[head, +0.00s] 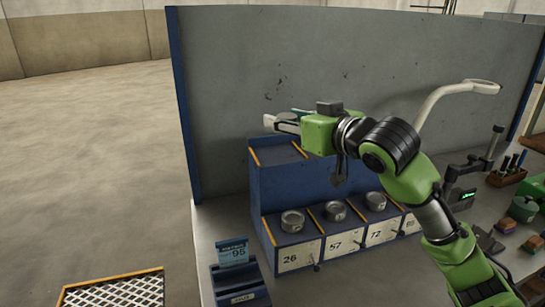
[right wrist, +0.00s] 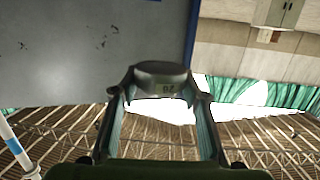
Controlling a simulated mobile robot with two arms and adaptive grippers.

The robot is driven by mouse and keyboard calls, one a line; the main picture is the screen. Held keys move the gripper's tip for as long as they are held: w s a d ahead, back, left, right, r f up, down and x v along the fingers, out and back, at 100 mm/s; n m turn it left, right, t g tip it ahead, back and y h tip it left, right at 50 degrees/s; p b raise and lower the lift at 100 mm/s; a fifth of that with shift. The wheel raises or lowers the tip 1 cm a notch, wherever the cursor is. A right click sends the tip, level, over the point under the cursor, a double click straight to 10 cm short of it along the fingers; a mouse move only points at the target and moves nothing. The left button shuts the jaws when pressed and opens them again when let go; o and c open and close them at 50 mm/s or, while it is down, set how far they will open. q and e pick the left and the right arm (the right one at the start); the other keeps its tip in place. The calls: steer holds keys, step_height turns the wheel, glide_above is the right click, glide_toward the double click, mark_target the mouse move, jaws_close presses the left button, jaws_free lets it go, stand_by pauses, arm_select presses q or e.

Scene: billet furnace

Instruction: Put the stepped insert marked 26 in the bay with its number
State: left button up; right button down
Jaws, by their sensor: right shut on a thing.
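My right gripper (head: 283,122) is raised above the left end of the blue rack (head: 262,190), pointing left. In the right wrist view, its fingers (right wrist: 160,95) are shut on a dark round stepped insert (right wrist: 160,72). Its small label appears upside down and seems to read 26. The head view does not show the insert clearly. The bay with the card 26 (head: 290,257) is the leftmost of the lower row, below the gripper. A round metal piece (head: 292,222) sits in it. My left gripper is not in view.
Bays marked 57 (head: 333,244) and 72 (head: 375,233) also hold round metal pieces; my arm partly hides the far right bay. A blue holder with card 95 (head: 233,253) stands left of the rack. A grey panel (head: 300,55) rises behind. A lamp (head: 470,88) stands at right.

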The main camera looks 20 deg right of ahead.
steer(key=shift+w+d+r, duration=0.1)
steer(key=shift+w+d, duration=0.05)
steer(key=shift+w, duration=0.2)
steer(key=w+f+p, duration=0.1)
steer(key=w+f, duration=0.2)
steer(key=w, duration=0.1)
steer(key=w+d+f+p, duration=0.1)
steer(key=w+f+p, duration=0.1)
steer(key=w+f, duration=0.1)
steer(key=w+f+p, duration=0.1)
steer(key=w+f, duration=0.2)
steer(key=w, duration=0.2)
steer(key=shift+w+d, duration=0.3)
steer(key=shift+d, duration=0.05)
steer(key=shift+w+f+p, duration=0.2)
steer(key=shift+p, duration=0.1)
step_height(320, 180, down, 2)
steer(key=shift+f+p, duration=0.1)
steer(key=shift+p, duration=0.6)
steer(key=shift+f, duration=0.5)
